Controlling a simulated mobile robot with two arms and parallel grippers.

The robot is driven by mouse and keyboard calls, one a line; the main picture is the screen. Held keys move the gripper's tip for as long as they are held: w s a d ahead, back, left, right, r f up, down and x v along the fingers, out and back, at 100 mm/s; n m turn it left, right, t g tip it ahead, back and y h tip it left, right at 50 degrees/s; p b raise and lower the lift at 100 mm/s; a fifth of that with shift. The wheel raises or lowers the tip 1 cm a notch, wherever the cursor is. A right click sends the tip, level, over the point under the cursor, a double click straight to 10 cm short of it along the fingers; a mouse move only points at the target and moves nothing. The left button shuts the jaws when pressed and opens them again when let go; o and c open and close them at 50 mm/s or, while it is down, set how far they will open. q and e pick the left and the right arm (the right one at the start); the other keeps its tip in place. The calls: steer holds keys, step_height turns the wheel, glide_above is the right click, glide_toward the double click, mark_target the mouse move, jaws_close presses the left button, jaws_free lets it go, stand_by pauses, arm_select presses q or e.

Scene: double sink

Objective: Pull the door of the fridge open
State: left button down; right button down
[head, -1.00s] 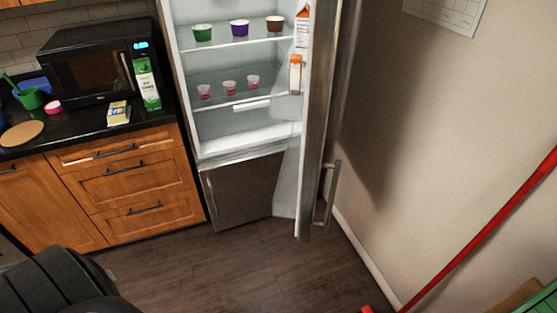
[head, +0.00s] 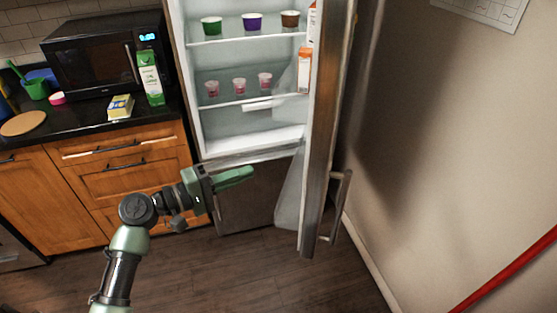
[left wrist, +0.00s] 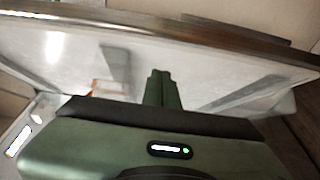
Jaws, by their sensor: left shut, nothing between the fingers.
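The fridge (head: 250,143) stands at the back with its upper door (head: 318,150) swung wide open to the right, seen nearly edge-on. A long metal handle (head: 336,207) is on the door's outer face, on the side toward the wall. My left gripper (head: 250,173) is shut and empty in front of the fridge, left of the open door. In the left wrist view its shut fingers (left wrist: 161,88) point at the pale inner side of the door (left wrist: 215,65). I cannot tell whether they touch it. My right gripper is not in view.
Cups and cartons stand on the fridge shelves (head: 245,38) and in the door. Wooden drawers (head: 118,172) and a counter with a microwave (head: 100,55) are at left. A wall (head: 450,130) is close on the right, with a red pole (head: 505,270). The dark floor (head: 265,275) is clear in front.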

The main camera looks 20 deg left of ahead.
arm_select(q)
steer(key=w+d+r+p, duration=0.1)
steer(key=w+d+p, duration=0.5)
steer(key=d, duration=0.4)
steer(key=shift+w+d, duration=0.35)
steer(key=shift+w, duration=0.15)
